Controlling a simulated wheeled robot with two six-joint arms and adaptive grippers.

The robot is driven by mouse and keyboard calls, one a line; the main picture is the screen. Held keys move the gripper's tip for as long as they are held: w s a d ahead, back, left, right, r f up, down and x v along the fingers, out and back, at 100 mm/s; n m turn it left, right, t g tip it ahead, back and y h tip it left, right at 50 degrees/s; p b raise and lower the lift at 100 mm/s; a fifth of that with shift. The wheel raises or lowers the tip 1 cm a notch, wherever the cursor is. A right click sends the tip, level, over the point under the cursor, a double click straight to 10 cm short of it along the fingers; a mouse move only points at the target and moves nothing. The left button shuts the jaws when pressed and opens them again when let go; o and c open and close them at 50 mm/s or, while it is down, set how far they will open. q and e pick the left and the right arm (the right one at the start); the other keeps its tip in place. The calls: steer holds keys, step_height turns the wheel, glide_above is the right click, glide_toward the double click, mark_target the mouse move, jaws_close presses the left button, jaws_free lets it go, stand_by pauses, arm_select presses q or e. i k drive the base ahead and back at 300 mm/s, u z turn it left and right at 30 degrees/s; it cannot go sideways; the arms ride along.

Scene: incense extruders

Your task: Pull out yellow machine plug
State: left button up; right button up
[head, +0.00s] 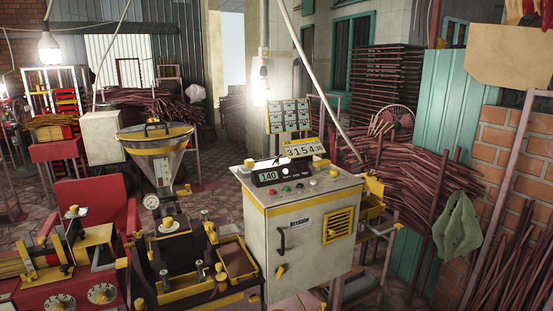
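A grey control cabinet (305,248) with yellow trim stands in the middle. Its top carries small buttons and a black display reading 140 (267,177). To its left is a machine with a metal hopper (156,150) rimmed in yellow, a round gauge and black and yellow parts (183,257). Yellow parts (372,188) stick out from the cabinet's right side. I cannot make out which part, if any, is the yellow machine plug. Neither of my grippers is in view.
A red machine with dials (92,296) and a red chair (98,207) stand at the left. Bundles of brown sticks (425,185) lean at the right by a brick wall (517,145). Patterned floor (215,170) shows behind the cabinet.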

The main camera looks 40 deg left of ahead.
mark_target(248, 164)
steer(key=u, duration=0.25)
steer(key=i, duration=0.95)
steer(key=u, duration=1.25)
steer(key=i, duration=0.65)
steer(key=u, duration=0.65)
